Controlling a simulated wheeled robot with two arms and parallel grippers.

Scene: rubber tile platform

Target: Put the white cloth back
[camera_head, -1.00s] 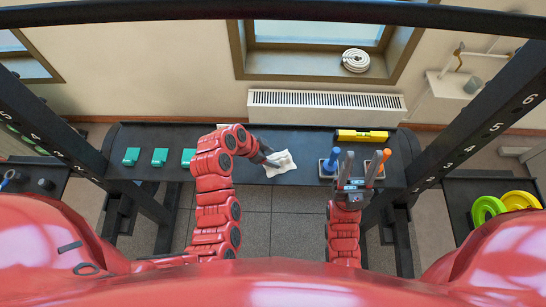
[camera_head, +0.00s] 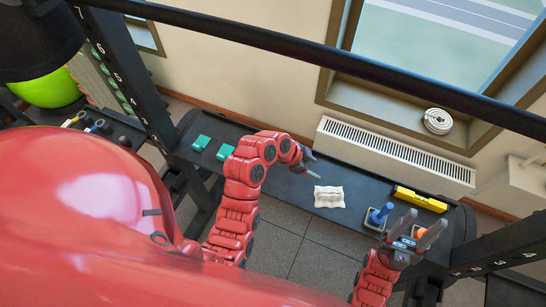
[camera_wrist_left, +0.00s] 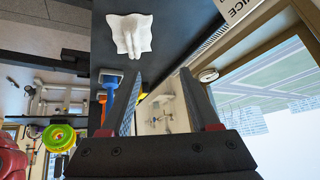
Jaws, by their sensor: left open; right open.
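The white cloth (camera_head: 329,197) lies rumpled on the dark bench top (camera_head: 362,187), left of the blue-handled tool. It also shows in the left wrist view (camera_wrist_left: 130,36), beyond the fingers. My left gripper (camera_head: 312,165) is open and empty, up and to the left of the cloth and apart from it. Its two fingers show in the left wrist view (camera_wrist_left: 163,100) with nothing between them. My right gripper (camera_head: 420,228) is open at the bench's right part, close in the picture to the handled tools. Whether it touches them I cannot tell.
A blue-handled tool (camera_head: 379,216) and a yellow spirit level (camera_head: 420,199) are right of the cloth. An orange-handled tool is mostly hidden by my right gripper. A radiator (camera_head: 395,155) stands behind. Dark rack posts flank the bench.

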